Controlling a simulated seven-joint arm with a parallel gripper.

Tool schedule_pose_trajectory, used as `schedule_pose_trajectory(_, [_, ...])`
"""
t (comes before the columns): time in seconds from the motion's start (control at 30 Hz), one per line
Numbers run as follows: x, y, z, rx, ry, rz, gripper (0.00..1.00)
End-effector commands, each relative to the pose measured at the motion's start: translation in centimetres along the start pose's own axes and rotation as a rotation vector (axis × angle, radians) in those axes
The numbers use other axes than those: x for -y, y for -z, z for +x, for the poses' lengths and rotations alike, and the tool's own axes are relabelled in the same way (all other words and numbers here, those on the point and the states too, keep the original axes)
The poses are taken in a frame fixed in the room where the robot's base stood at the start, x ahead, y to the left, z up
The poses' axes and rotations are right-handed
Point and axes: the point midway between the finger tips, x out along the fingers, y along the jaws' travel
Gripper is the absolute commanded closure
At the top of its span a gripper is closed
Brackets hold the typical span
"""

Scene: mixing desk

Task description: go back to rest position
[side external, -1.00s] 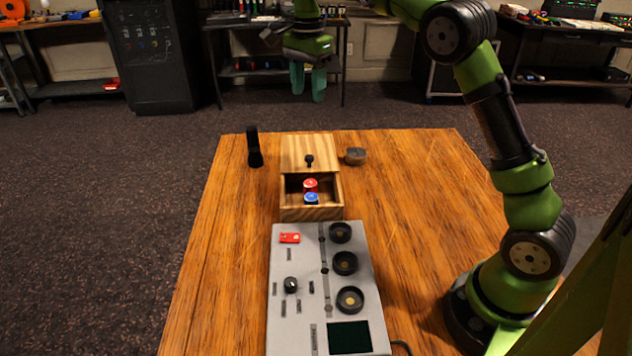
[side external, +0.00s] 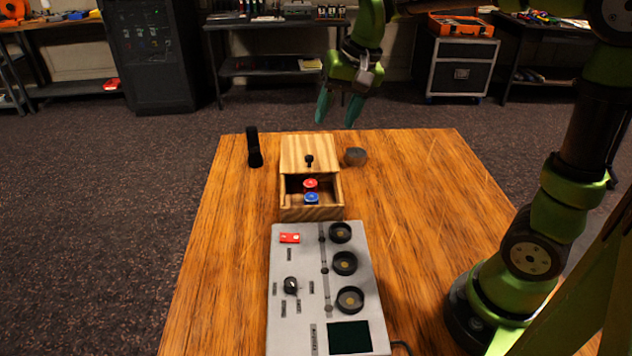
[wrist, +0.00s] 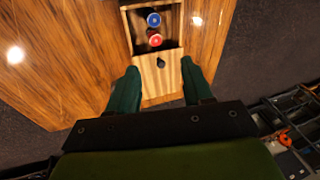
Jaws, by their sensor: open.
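My gripper (side external: 338,108) is open and empty, raised in the air above the far side of the table in the side external view. Its two teal fingers are apart and touch nothing. In the wrist view my gripper (wrist: 157,88) points down, with the wooden box and its lid between and beyond the fingers. The wooden box (side external: 312,213) stands on the table with its lid (side external: 305,148) slid back and its front part open. A red piece (side external: 310,184) and a blue piece (side external: 311,198) lie inside it.
A grey mixing panel (side external: 290,325) with a knob, black round sockets and a red piece lies in front of the box. The table's right side is largely clear.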

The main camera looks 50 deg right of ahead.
Motion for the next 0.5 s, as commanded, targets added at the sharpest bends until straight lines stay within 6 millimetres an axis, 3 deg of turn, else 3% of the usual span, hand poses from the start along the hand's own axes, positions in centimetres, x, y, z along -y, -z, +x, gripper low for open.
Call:
schedule_pose_trajectory(0.03, [-0.6, -2.2, -0.8, -0.025, 0.037, -0.062, 0.50])
schedule_pose_trajectory(0.1, [-1.5, -4.8, -1.2, -0.062, 0.079, -0.143, 0.50])
schedule_pose_trajectory(0.3, [-4.1, -11.1, -1.7, -0.167, 0.171, -0.294, 0.50])
schedule_pose_trajectory(0.5, [-5.5, -14.1, -2.3, -0.227, 0.219, -0.322, 0.50])
